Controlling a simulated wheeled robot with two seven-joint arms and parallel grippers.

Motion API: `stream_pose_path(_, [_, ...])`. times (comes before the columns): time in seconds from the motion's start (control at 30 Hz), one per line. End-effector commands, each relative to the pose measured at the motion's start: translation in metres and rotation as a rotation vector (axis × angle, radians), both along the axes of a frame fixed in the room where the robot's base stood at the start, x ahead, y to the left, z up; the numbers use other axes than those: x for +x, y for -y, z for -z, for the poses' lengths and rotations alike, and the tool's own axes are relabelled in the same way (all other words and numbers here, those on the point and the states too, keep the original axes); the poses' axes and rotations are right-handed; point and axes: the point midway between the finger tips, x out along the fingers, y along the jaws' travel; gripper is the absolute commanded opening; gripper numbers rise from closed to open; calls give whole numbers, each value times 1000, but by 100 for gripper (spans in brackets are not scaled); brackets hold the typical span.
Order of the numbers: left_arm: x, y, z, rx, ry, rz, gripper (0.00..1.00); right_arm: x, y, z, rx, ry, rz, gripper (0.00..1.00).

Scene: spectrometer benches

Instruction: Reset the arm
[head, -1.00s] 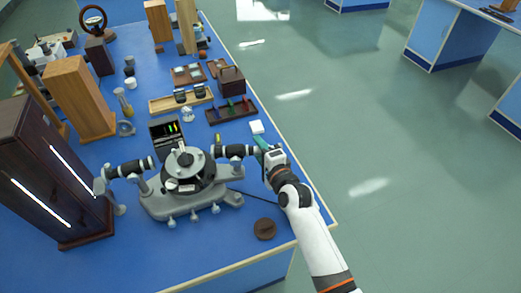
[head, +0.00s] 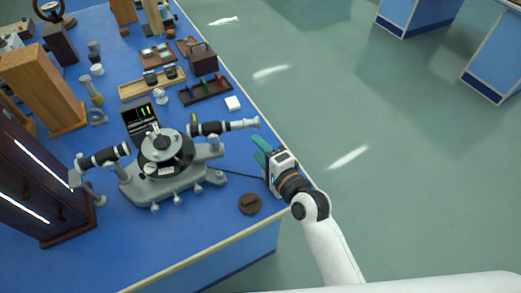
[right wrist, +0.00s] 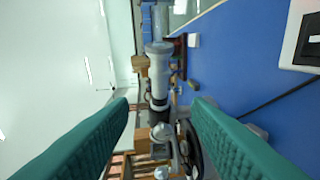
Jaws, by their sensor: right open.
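My right gripper (head: 262,151) is open and empty, with green padded fingers, at the right edge of the blue bench. In the right wrist view its two fingers (right wrist: 160,118) stand wide apart, with the spectrometer's telescope tube (right wrist: 158,62) showing between and beyond them. The spectrometer (head: 166,154) stands on the bench to the left of the gripper, with one tube pointing right toward the gripper and another pointing left. In the head view the gripper is apart from the right tube's end (head: 252,122). My left gripper is not in view.
A dark round cap (head: 250,204) lies near the bench's front right corner. A white block (head: 233,103) and a rack of coloured pieces (head: 206,90) lie behind the spectrometer. A dark cabinet (head: 40,190) stands at left. The floor right of the bench is clear.

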Motion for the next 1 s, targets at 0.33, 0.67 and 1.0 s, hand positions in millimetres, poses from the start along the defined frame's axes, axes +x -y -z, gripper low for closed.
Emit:
stream_pose_path(0.33, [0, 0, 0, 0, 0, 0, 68, 0, 0, 0, 0, 0, 0, 44])
stream_pose_path(0.67, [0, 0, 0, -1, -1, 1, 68, -29, 19, 24, -281, -36, -72, 44])
stream_pose_path(1.0, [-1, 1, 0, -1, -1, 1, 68, -141, 105, 78, -1103, -208, -451, 44])
